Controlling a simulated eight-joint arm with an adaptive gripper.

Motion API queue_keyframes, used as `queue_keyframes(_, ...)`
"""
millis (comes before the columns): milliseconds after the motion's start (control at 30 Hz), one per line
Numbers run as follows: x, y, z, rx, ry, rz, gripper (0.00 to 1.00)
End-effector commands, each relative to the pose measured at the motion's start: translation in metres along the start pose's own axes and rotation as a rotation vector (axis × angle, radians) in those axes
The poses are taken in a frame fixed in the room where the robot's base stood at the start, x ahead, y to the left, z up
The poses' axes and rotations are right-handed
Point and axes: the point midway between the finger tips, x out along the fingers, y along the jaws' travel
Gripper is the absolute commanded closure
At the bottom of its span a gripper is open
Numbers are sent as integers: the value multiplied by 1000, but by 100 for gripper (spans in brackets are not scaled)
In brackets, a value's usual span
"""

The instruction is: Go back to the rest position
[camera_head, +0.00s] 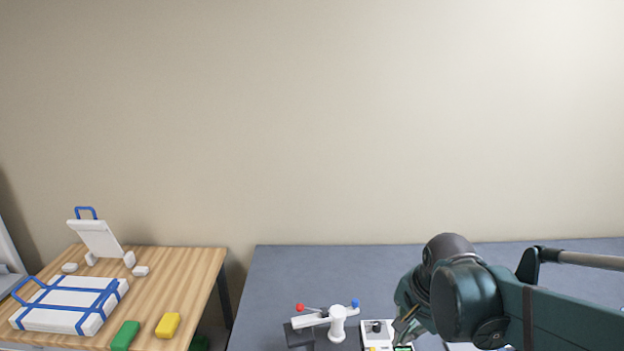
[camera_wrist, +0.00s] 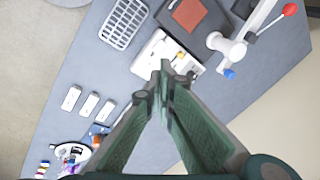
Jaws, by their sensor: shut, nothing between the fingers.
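My gripper (camera_head: 404,325) is at the lower right in the head view, above the grey table (camera_head: 275,275). In the wrist view my gripper (camera_wrist: 165,75) is shut and empty, its fingertips together at the middle. Beyond the fingertips lies a white device (camera_wrist: 155,58) with a yellow button. Its dark knob shows in the head view, where the white device (camera_head: 376,330) is just left of my gripper. I cannot tell whether the fingertips touch it.
A white press (camera_head: 337,322) with red and blue knobs stands left of my gripper. A wooden table (camera_head: 190,270) at the left holds a blue-strapped white case (camera_head: 62,318), a green block (camera_head: 125,335) and a yellow block (camera_head: 168,325). A white rack (camera_wrist: 123,22) shows in the wrist view.

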Motion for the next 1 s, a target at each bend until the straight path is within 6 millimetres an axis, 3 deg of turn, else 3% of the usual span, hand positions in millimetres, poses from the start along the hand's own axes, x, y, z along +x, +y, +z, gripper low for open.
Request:
queue_keyframes(500,-32,27,21,-398,131,-89,100)
queue_keyframes(1000,-52,54,41,-779,287,-129,100)
